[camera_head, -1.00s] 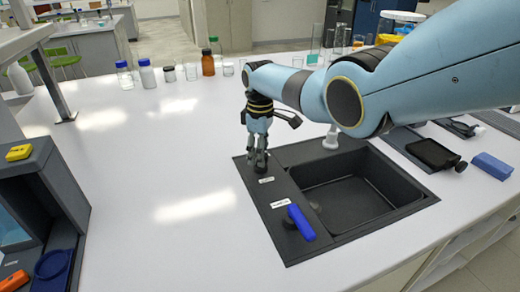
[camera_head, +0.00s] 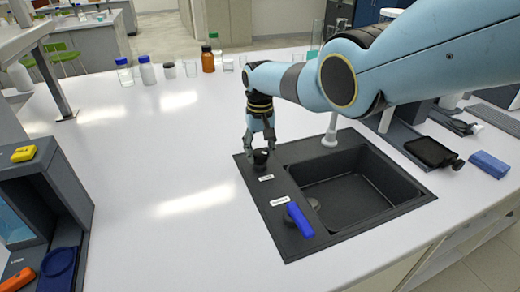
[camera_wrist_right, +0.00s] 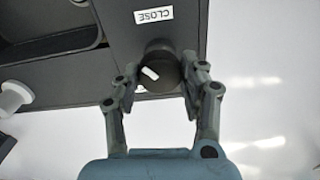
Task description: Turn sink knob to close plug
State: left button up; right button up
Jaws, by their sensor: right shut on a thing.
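The sink knob (camera_head: 261,157) is a round black knob on the dark sink's left rim, near its far corner. In the right wrist view the knob (camera_wrist_right: 157,72) shows a short white mark set at a slant. My right gripper (camera_head: 260,148) reaches down over the knob and is shut on it, with one finger on each side. Its fingers (camera_wrist_right: 160,80) also frame the knob in the wrist view. My left gripper is out of view.
A blue handle (camera_head: 300,220) sits on the same rim, nearer the front. A pale faucet (camera_head: 331,130) stands behind the basin. Bottles (camera_head: 147,70) line the back. The white counter (camera_head: 150,170) on the left is clear.

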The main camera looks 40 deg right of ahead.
jog(key=m, duration=0.3)
jog(key=shift+m, duration=2.3)
jog(key=shift+s, duration=0.1)
jog(key=o, duration=1.2)
jog(key=shift+c, duration=0.2)
